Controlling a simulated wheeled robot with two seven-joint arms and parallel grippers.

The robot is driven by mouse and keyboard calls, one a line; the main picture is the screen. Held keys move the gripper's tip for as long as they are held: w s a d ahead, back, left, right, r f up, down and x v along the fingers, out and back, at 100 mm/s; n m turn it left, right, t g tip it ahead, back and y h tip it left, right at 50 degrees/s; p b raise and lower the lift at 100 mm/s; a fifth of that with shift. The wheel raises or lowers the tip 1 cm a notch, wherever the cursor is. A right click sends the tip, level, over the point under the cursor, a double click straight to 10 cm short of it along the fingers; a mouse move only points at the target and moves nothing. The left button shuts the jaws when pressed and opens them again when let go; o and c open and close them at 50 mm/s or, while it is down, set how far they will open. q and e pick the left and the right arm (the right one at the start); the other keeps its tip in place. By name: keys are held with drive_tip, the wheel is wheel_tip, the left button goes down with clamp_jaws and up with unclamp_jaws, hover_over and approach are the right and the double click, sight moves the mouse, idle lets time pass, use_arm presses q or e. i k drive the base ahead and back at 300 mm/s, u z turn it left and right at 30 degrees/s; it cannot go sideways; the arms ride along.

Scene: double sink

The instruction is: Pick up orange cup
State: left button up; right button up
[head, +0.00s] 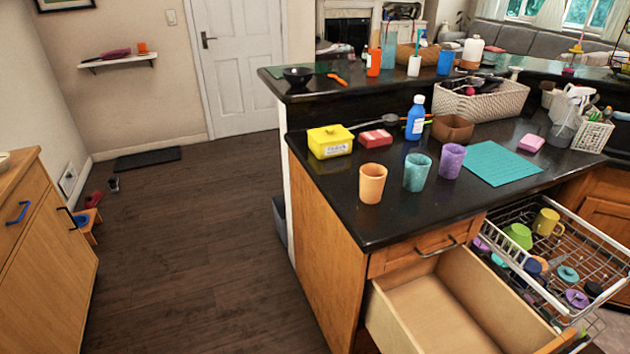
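The orange cup (372,184) stands upright on the black counter (405,222), near its front left part. It is a light orange tumbler with no handle and is the leftmost of three similar cups. A teal cup (417,172) and a purple cup (451,161) stand to its right, apart from it. A smaller orange cup-like item (374,62) stands on the raised ledge behind, and another small orange item (142,48) is on the wall shelf. Neither of my grippers shows in the head view.
An open, empty drawer (427,315) juts out below the counter. A wire dish rack (590,243) with dishes is at the right. A yellow box (330,142), red sponge (375,138) and blue bottle (415,117) stand behind the cups. The floor (190,240) at left is mostly clear.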

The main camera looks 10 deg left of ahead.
sight(373, 176)
drive_tip(key=z, duration=0.35)
drive_tip(key=k, duration=0.3)
drive_tip(key=u, duration=1.7)
drive_tip(key=i, duration=1.5)
drive_tip(key=z, duration=1.5)
drive_tip(key=i, duration=0.6)
drive_tip(key=z, duration=0.6)
